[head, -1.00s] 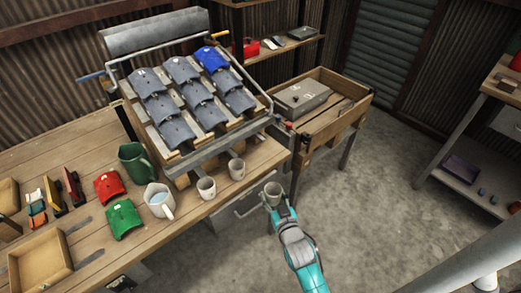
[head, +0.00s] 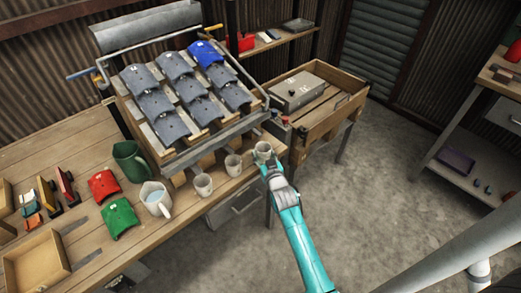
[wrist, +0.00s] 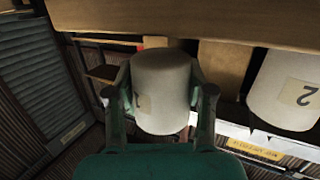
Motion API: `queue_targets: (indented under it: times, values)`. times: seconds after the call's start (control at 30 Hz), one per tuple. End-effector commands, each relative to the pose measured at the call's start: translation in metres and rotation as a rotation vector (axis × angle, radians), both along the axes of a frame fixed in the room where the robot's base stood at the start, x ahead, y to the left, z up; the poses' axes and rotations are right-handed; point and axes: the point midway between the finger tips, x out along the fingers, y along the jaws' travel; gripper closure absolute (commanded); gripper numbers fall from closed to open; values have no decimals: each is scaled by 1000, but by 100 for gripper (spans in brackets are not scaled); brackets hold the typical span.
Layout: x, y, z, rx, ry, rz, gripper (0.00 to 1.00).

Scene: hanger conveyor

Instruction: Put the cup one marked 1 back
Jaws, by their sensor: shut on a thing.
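My gripper (head: 267,163) is shut on a pale grey cup (head: 263,150) at the right end of the workbench. In the wrist view both fingers (wrist: 160,100) clasp the sides of this cup (wrist: 163,85); a dark mark shows partly at its left edge, too turned away to read surely. A second cup (head: 233,164), marked 2 in the wrist view (wrist: 290,92), stands close beside it without touching. A third cup (head: 202,184) stands further left. Whether the held cup rests on the bench or hangs just above it, I cannot tell.
A sloped rack of grey and blue curved pieces (head: 180,95) stands behind the cups. A white pitcher (head: 156,198), a green jug (head: 129,160), and red (head: 103,186) and green (head: 120,218) curved pieces are to the left. A wooden cart (head: 310,125) stands right of the bench.

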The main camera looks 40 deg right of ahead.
Motion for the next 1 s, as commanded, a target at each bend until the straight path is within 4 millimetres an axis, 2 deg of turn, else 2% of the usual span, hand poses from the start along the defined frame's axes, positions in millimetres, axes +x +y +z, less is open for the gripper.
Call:
queue_targets:
  times: [0.33, 0.4, 0.47, 0.87, 0.9, 0.97, 1.0]
  values:
    - [40, -18, 2, -2, -1, 0, 86]
    - [38, -17, -10, 0, 2, 0, 86]
    - [38, -17, -14, 0, 1, 0, 86]
    - [37, -17, -18, -1, 0, 0, 86]
    - [37, -17, -17, -1, 0, 0, 40]
    - [37, -17, -17, -1, -1, 0, 25]
    - [37, -17, -17, -1, -1, 0, 22]
